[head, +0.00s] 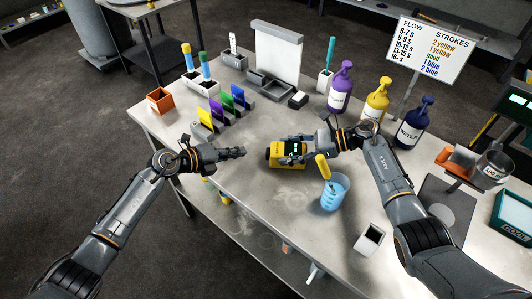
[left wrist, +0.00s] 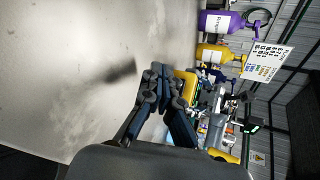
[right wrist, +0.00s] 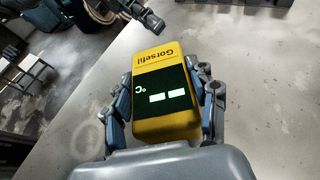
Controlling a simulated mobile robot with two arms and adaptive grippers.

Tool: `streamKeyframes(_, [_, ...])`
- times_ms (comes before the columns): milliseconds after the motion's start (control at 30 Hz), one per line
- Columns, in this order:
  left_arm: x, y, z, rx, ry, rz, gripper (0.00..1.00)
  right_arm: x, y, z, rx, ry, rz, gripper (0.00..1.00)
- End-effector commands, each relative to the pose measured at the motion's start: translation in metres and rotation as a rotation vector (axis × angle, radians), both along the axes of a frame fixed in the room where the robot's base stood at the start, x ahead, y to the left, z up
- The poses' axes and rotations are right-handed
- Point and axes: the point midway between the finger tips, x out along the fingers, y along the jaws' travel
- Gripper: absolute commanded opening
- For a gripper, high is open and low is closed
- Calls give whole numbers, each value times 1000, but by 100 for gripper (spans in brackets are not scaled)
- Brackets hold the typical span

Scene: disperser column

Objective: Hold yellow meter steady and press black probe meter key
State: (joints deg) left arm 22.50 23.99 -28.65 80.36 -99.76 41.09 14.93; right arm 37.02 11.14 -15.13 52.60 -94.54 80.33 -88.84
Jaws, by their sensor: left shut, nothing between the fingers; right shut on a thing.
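The yellow meter (head: 274,160) is upright near the middle of the table. My right gripper (head: 296,149) is shut on its sides. In the right wrist view, the meter (right wrist: 166,122) has a dark display with a °C mark and two lit dashes, and the fingers press it from left and right. My left gripper (head: 241,152) is shut and empty, a short way left of the meter. The left wrist view shows its closed tips (left wrist: 160,70) beside the meter's yellow edge (left wrist: 186,77). I cannot make out a black key on the meter.
A beaker of blue liquid (head: 335,193) with a yellow-handled tool (head: 322,167) stands in front of my right gripper. Purple (head: 340,92), yellow (head: 377,98) and navy (head: 410,125) pump bottles stand behind. Coloured cards (head: 222,107) stand back left. The table front left is clear.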

Motion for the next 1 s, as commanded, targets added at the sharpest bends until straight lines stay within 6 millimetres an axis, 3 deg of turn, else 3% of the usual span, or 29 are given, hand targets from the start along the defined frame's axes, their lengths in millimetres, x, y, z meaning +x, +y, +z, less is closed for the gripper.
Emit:
streamKeyframes(100, [-2, -18, 1, -2, -2, -2, 0, 0, 0, 0, -1, 0, 0, 19])
streamKeyframes(400, [-3, -41, 0, 1, 0, -1, 0, 0, 0, 0, -1, 0, -1, 19])
streamKeyframes(1000, [-3, -43, 0, 1, -1, 0, 0, 0, 0, 0, 0, 0, -1, 19])
